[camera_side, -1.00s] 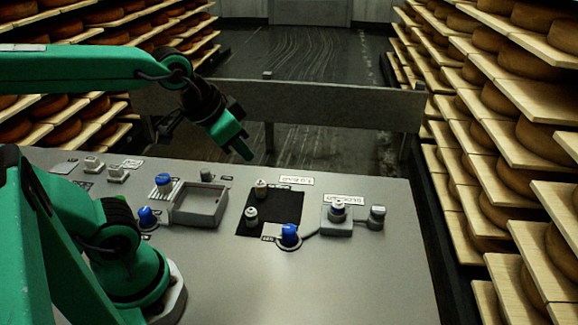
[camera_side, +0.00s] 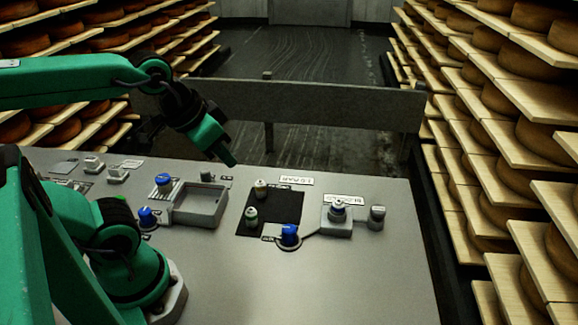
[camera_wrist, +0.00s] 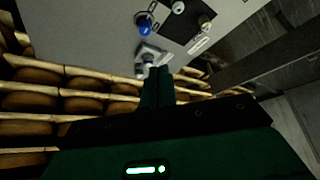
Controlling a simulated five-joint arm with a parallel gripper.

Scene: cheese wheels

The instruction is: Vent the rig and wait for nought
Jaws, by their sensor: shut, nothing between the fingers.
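My gripper (camera_side: 232,161) is shut and empty, held in the air above the back edge of the grey panel (camera_side: 350,275). Its closed fingers (camera_wrist: 157,75) also show in the wrist view. A blue knob (camera_side: 289,232) stands at the front of a black square (camera_side: 282,213), which carries two small capped fittings. A pipe runs from it to a grey block with a round fitting (camera_side: 338,210). Two small display labels (camera_side: 297,180) (camera_side: 344,199) stand behind; their text is too small to read surely. More blue knobs (camera_side: 147,215) (camera_side: 164,181) sit to the left.
A shallow grey tray (camera_side: 201,218) is set on the panel, empty. A short grey cylinder (camera_side: 376,216) stands at the right. A low barrier (camera_side: 330,105) runs behind the panel. Shelves of cheese wheels (camera_side: 500,100) flank both sides. The panel's front right is clear.

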